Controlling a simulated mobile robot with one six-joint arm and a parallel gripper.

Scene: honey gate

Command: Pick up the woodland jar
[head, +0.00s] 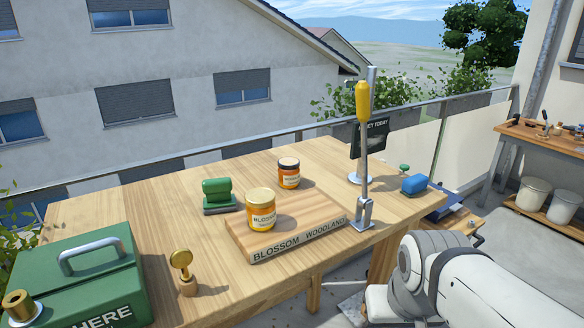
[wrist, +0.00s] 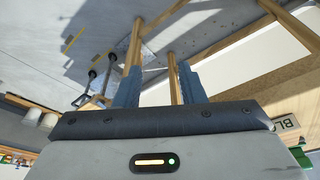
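A larger jar (head: 262,209) with a yellow lid, labelled BLOSSOM, stands on the left half of the wooden board (head: 290,232). The board's front edge reads BLOSSOM on the left and WOODLAND on the right; the right half is bare. My gripper (wrist: 158,78) is open and empty in the wrist view, its two blue fingers apart. No jar shows there, and the head view does not show the fingers.
A yellow-handled upright lever (head: 363,105) stands at the board's right end. A green stamp (head: 217,195), a brass stamp (head: 182,270), a green box (head: 82,280), a dark sign (head: 374,138) and a blue block (head: 414,184) are on the table. The back left tabletop is clear.

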